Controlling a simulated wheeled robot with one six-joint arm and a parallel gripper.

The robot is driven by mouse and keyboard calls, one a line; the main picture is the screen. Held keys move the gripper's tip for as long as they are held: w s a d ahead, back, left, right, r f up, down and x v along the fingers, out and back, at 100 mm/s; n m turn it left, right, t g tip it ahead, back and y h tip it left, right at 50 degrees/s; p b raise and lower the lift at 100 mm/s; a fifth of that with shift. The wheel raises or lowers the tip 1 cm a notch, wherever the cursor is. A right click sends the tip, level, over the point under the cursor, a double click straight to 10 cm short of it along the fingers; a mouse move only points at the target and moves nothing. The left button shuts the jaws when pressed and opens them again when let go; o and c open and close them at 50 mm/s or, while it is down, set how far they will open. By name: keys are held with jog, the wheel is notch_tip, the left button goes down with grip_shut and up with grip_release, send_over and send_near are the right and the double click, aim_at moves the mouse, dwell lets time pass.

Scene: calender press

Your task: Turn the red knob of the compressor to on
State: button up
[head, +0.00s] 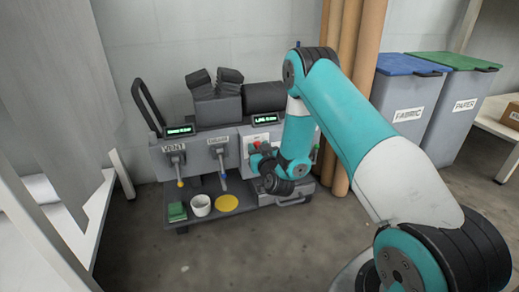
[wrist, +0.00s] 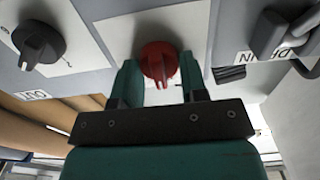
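The compressor (head: 199,153) is the grey machine on a low stand in the head view, with a front panel of levers and two lit displays. In the wrist view the red knob (wrist: 157,61) sits on a white plate at the top middle, its ridge pointing down in the picture. My gripper (wrist: 160,72) has its two green fingers apart, one on each side of the knob. A gap shows beside the knob, and I cannot tell whether either finger touches it. In the head view my arm and wrist cover much of the panel's right part.
A black knob (wrist: 38,45) and a drain lever (wrist: 278,32) flank the red knob. A white cup (head: 201,206), yellow disc (head: 226,203) and green block (head: 177,212) sit on the stand. Brown pipes (head: 346,75) and bins (head: 404,100) stand right. The floor in front is clear.

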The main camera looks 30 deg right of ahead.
jog(key=shift+m, duration=1.5)
jog(key=m+b, duration=0.1)
jog(key=m, duration=0.2)
jog(key=shift+d+f+m, duration=0.1)
jog(key=shift+f+m, duration=0.05)
jog(key=shift+m, duration=0.15)
jog(key=m+b, duration=0.1)
jog(key=m, duration=0.2)
jog(key=shift+s+d+m+b, duration=0.1)
jog(key=shift+m+b, duration=1.1)
jog(key=shift+m, duration=0.9)
jog(key=o, duration=0.9)
jog(key=shift+d, duration=0.1)
jog(key=shift+s, duration=0.1)
